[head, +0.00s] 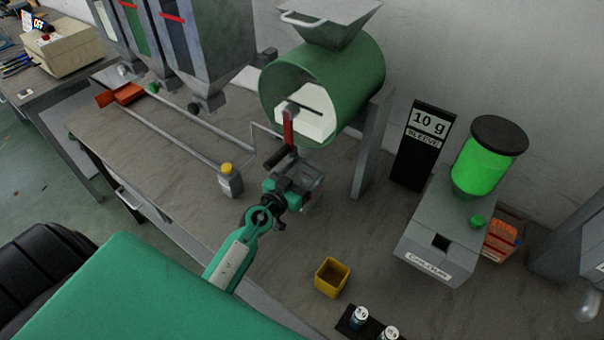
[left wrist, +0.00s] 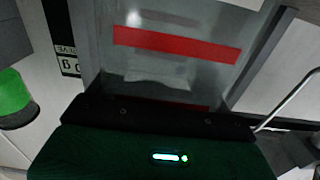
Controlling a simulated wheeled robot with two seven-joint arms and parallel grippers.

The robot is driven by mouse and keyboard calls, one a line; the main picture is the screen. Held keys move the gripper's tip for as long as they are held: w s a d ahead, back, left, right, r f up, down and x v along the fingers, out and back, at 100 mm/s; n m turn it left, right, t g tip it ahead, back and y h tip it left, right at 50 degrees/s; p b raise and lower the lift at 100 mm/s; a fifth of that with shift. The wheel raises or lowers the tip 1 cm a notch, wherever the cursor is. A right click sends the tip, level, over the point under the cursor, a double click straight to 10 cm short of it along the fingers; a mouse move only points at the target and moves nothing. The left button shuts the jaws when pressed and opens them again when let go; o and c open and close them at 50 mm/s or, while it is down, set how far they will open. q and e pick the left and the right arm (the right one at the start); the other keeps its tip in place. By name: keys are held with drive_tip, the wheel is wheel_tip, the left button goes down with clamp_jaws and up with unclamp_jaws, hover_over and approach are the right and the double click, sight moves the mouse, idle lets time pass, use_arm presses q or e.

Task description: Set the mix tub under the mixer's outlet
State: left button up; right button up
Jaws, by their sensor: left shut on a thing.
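The mixer is a green drum (head: 338,85) on grey legs, with a grey hopper on top, a pale opening in front and a red lever (head: 288,128). My left gripper (head: 291,193) is shut on a clear grey tub (head: 313,187), which I take for the mix tub. The tub is just below and in front of the drum in the head view; its exact height and alignment with the outlet cannot be told. In the left wrist view the tub's clear wall (left wrist: 175,70) with a red band fills the middle, close beyond the dark gripper body. My right gripper is not in view.
A small bottle with a yellow cap (head: 230,181) stands left of the gripper. A yellow open box (head: 332,277) and a black tray with cans (head: 352,326) are at the front. A grey dispenser (head: 437,240) and a black 10 g sign (head: 423,145) stand right. Tall hoppers (head: 210,45) hang at back left.

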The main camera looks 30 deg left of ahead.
use_arm(q)
drive_tip(key=o, duration=1.3)
drive_tip(key=shift+c, duration=0.2)
drive_tip(key=shift+r, duration=0.15)
drive_tip(key=s+a+b, duration=0.1)
drive_tip(key=s, duration=1.1)
drive_tip(key=shift+a, duration=0.35)
